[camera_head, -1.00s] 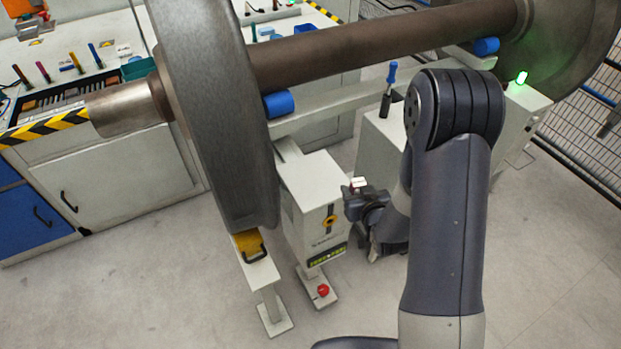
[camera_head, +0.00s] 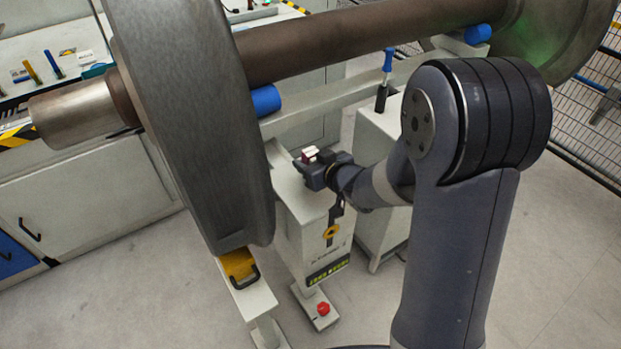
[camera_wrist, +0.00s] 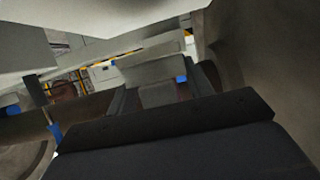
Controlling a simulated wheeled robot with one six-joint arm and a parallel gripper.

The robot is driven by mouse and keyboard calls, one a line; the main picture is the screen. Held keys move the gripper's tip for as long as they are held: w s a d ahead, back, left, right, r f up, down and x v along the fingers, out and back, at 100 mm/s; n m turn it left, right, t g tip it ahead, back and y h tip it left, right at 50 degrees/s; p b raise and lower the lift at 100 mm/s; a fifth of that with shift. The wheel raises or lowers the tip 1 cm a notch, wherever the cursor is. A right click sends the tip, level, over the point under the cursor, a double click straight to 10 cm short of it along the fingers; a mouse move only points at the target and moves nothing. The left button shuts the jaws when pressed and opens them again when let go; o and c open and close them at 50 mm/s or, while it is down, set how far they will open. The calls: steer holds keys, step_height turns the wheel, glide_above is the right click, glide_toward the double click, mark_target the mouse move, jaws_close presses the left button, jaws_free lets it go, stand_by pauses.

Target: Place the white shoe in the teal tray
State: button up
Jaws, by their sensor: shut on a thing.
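My gripper (camera_head: 312,167) is shut on a small white block with dark red on it, which looks like the white shoe (camera_head: 310,153). It is held just above the pale pedestal beside the wheel. In the wrist view the held block shows as a shaded grey piece (camera_wrist: 158,95) between the fingers. The teal tray (camera_head: 97,70) is at the upper left on the workbench, mostly hidden behind the big wheel and axle end. I cannot make the tray out in the wrist view.
The large grey wheel (camera_head: 195,120) and its brown axle (camera_head: 370,38) stand between my arm and the workbench (camera_head: 85,185). Blue rollers (camera_head: 265,100) lie under the axle. A blue-handled tool (camera_head: 387,62) stands upright on the right pedestal. Floor at the lower left is clear.

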steer(key=shift+f+b, duration=0.35)
steer(key=shift+f, duration=1.9)
steer(key=shift+f, duration=0.15)
steer(key=o, duration=1)
